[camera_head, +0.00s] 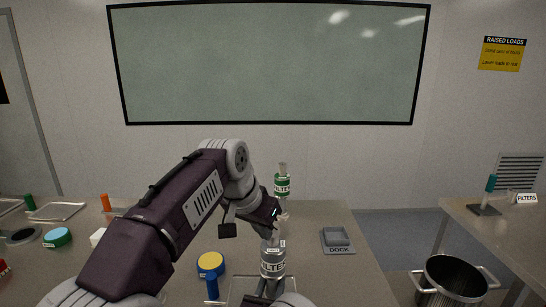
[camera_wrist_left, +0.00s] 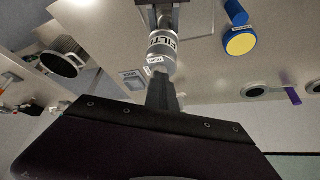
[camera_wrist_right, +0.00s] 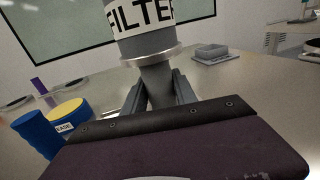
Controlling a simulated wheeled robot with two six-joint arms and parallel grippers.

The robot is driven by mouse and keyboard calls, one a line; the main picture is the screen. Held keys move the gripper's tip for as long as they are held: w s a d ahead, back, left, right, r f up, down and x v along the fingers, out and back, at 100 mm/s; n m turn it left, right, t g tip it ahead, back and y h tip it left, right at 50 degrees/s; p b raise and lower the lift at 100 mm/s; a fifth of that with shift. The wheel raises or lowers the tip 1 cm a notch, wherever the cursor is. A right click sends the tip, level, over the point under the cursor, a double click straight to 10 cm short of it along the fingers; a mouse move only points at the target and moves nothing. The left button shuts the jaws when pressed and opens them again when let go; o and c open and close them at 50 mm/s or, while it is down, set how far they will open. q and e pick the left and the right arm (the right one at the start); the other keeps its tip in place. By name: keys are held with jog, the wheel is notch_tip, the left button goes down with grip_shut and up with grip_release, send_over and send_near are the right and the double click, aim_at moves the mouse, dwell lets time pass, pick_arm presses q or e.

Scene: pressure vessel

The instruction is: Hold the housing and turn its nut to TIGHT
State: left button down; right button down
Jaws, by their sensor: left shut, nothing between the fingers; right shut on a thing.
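A silver housing with a white FILTER label (camera_head: 273,265) stands upright near the front of the table. It also shows in the left wrist view (camera_wrist_left: 161,54) and, cut off at the top, in the right wrist view (camera_wrist_right: 143,22). My right gripper (camera_wrist_right: 158,88) is shut on the grey lower stem of the housing. My left gripper (camera_head: 270,226) is shut and empty just above the housing's top end. In the left wrist view its fingers (camera_wrist_left: 161,82) point at that end, by a small white tag; contact is unclear. The nut and its marks are too small to make out.
A green-labelled filter (camera_head: 282,186) stands close behind. A metal bin (camera_head: 452,280) stands off the table's right side.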

pick_arm(q)
jog(key=shift+w+a, duration=0.4)
jog(key=shift+a, duration=0.1)
dwell(0.3)
notch_tip(320, 180, up, 6)
jog(key=shift+s+a, duration=0.2)
jog(key=shift+s, duration=0.1)
dwell(0.4)
